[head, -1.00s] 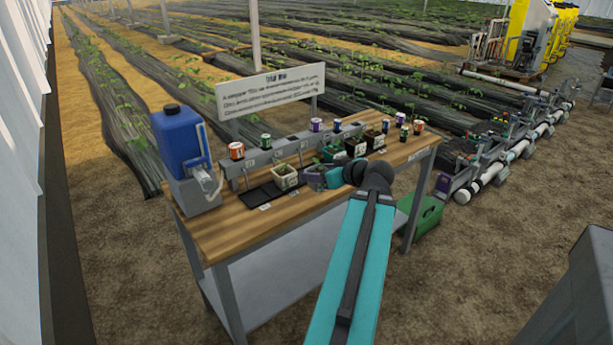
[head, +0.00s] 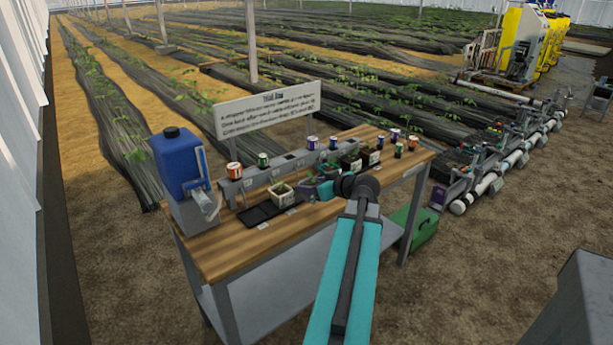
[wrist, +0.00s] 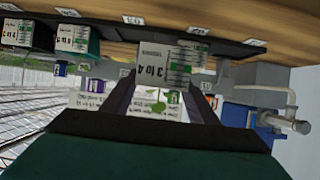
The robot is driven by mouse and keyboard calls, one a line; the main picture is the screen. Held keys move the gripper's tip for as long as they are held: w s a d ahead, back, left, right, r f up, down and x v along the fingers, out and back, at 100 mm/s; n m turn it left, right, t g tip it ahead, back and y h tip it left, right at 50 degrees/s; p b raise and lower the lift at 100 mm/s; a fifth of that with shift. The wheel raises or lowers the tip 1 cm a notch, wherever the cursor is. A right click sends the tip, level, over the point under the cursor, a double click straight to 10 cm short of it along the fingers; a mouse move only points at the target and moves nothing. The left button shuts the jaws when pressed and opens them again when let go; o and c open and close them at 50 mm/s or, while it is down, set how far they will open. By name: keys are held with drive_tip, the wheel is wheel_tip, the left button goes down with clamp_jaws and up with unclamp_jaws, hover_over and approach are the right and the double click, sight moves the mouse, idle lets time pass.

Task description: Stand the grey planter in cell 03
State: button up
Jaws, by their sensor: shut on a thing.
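The grey planter (head: 281,196) is pale, with a white label and green leaves. In the wrist view its label (wrist: 165,65) reads "3 to 4" and fills the space between my fingers. My gripper (wrist: 163,90) is shut on it; my gripper (head: 300,194) also shows in the head view, at the planter's right. The planter is over or at the black tray (head: 256,214); I cannot tell whether it touches. The wrist view is inverted, and a tag that seems to read 03 (wrist: 132,20) is on the tray edge, slightly left of the planter there.
Dark planters (head: 350,163) stand to the right on the tray. Several cans, including an orange one (head: 234,170), line the grey rack behind. A blue tank (head: 181,160) stands at the bench's left end, with a sign (head: 268,115) behind. The tray's left part is bare.

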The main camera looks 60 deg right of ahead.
drive_tip(key=w+d, duration=0.2)
drive_tip(key=d, duration=0.1)
drive_tip(key=w+d+p, duration=0.1)
drive_tip(key=w+d, duration=0.1)
drive_tip(key=w, duration=0.1)
drive_tip(key=w+d+f+p, duration=0.1)
drive_tip(key=w+d, duration=0.1)
drive_tip(key=d, duration=0.1)
drive_tip(key=shift+w+d, duration=0.15)
drive_tip(key=shift+d, duration=0.15)
drive_tip(key=shift+f, duration=0.1)
drive_tip(key=shift+f+p, duration=0.45)
drive_tip(key=shift+f, duration=1.25)
drive_tip(key=shift+f, duration=0.1)
drive_tip(key=o, duration=1.1)
drive_tip(key=b+v, duration=0.2)
drive_tip(key=v, duration=1)
